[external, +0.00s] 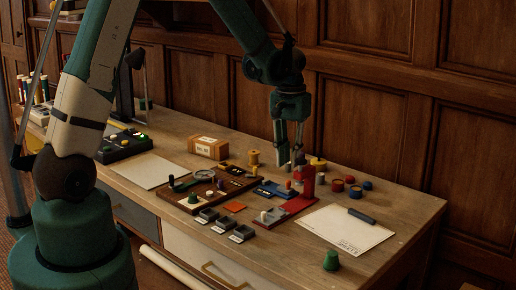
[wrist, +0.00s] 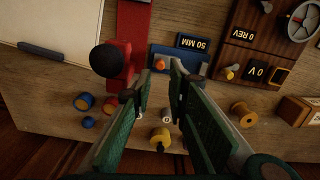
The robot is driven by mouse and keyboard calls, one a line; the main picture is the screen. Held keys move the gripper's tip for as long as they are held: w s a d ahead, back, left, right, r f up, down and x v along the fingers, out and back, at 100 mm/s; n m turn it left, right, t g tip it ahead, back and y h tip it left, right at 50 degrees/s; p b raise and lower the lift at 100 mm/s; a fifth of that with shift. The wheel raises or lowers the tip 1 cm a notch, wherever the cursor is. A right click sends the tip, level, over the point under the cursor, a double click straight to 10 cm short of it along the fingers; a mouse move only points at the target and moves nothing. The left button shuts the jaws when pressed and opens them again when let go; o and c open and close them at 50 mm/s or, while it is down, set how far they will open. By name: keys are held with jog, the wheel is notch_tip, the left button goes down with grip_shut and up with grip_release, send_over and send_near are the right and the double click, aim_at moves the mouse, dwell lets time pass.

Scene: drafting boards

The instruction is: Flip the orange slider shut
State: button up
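A small orange knob (wrist: 159,64), which looks like the orange slider, sits on a blue panel (wrist: 185,58) beside a "50 MM" label (wrist: 193,43) in the wrist view. In the external view the blue panel (external: 268,191) lies mid-desk. My gripper (wrist: 162,74) points down with its fingers apart, nothing visible between them. Its fingertips appear just beside the orange knob; their height above it is hard to tell. In the external view my gripper (external: 290,166) is above the far side of the desk, by the red stand.
A red stand (external: 306,182) with a black ball (wrist: 106,60) is close beside the fingers. A brown panel (wrist: 222,40) carries another orange-yellow knob (wrist: 232,72). A yellow spool (wrist: 242,114) and several small round pieces lie nearby. White paper (external: 347,230) lies at right.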

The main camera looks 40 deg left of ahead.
jog(key=shift+f+b, duration=0.4)
jog(key=shift+f, duration=3.2)
